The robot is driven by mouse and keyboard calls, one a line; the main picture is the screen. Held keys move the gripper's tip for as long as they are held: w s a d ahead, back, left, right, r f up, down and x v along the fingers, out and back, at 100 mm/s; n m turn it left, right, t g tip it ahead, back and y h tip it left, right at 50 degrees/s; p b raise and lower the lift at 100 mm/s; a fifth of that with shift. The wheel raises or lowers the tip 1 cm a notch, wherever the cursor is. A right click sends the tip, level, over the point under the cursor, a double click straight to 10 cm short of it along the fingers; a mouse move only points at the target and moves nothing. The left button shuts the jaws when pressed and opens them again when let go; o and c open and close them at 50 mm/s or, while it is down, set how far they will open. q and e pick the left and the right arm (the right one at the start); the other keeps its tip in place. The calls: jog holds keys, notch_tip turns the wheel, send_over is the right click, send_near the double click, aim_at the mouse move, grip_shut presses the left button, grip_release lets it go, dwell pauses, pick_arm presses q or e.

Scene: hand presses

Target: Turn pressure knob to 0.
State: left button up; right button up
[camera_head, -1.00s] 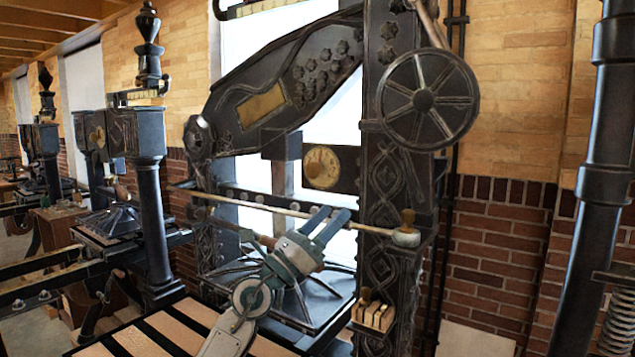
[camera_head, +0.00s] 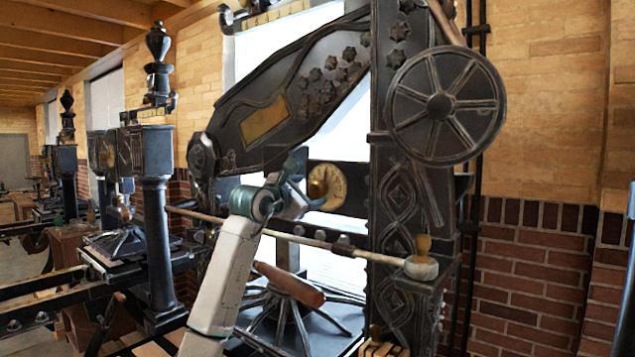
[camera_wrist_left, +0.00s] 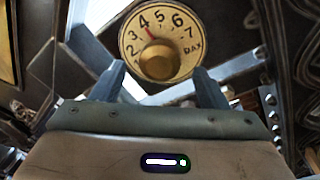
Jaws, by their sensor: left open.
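The pressure knob (camera_head: 319,181) is a round brass knob in front of a cream dial (camera_head: 336,190) on the dark crossbar of the press. A red mark shows near the 4. My left gripper (camera_head: 306,182) is open and empty, just left of the dial in the head view. In the wrist view its fingers (camera_wrist_left: 158,74) point at the knob from below, one on each side, apparently not touching it. My right gripper is not in view.
A spoked wheel (camera_head: 442,105) is at upper right on the ornate column (camera_head: 397,225). A wooden handle (camera_head: 289,285) lies below. More presses (camera_head: 152,210) stand left.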

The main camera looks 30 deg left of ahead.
aim_at(315, 189)
pick_arm(q)
jog(key=w+p, duration=0.1)
jog(key=w, duration=0.3)
jog(key=shift+w+p, duration=0.1)
jog(key=shift+p, duration=0.25)
jog(key=shift+w, duration=0.35)
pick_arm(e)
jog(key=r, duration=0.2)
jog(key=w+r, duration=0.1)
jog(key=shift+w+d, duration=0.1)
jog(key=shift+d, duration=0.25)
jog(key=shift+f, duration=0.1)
pick_arm(q)
jog(key=c, duration=1)
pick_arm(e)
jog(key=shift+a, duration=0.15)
